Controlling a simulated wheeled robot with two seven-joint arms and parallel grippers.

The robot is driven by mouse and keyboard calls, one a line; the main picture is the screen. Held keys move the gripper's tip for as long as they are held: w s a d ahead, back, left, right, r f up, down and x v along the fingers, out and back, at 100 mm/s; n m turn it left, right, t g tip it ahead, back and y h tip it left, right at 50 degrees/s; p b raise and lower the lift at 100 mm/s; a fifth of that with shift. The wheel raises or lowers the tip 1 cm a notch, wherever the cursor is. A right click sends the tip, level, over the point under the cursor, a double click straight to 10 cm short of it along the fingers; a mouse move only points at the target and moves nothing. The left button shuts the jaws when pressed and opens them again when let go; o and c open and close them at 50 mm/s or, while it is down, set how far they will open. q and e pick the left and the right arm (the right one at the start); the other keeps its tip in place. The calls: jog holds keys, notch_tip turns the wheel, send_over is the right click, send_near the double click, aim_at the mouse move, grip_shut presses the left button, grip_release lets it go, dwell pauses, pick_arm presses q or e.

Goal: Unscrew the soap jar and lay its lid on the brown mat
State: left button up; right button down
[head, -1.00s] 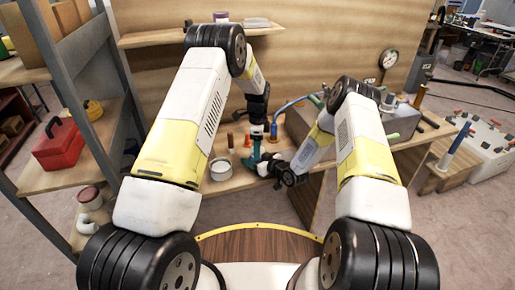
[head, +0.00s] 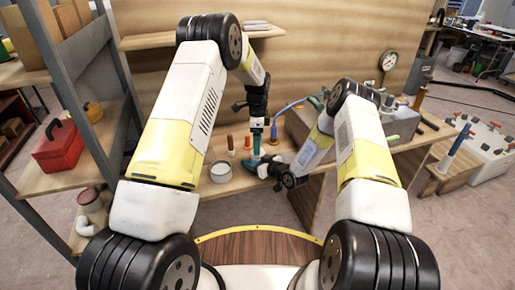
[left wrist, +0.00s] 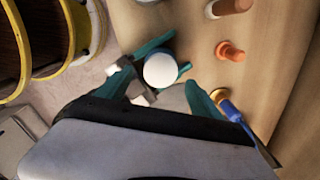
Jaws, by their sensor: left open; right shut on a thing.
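The soap jar shows in the left wrist view as a round white top (left wrist: 160,69), seen from above. I cannot tell whether its lid is loose. My right gripper (head: 262,168) comes in low from the right and is shut on the jar; its teal fingers show beside the white top. My left gripper (head: 257,145) points down above the jar. Its teal fingers (left wrist: 165,92) are open and spread on either side of the white top. Most of the jar's body is hidden by the grippers. I cannot make out the brown mat.
A pale round tin (head: 221,171) stands left of the jar on the wooden bench. Orange-brown pegs (left wrist: 231,51) stand close to the grippers, near a blue hose with a brass end (left wrist: 226,104). A grey machine with a gauge (head: 388,61) is at the right.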

aim_at(258, 160)
pick_arm(q)
jog(key=shift+r, duration=0.25)
jog(key=shift+c, duration=0.4)
notch_tip(258, 160, up, 2)
jog(key=m, duration=0.6)
jog(key=r+m, duration=0.1)
jog(key=m, duration=0.1)
jog(key=shift+r+m, duration=0.1)
jog(key=shift+m, duration=0.5)
notch_tip(258, 160, down, 8)
jog(key=shift+r, duration=0.1)
jog(key=c, duration=1.4)
jog(key=n, duration=0.7)
jog(key=shift+w, duration=0.1)
jog(key=shift+c, duration=0.2)
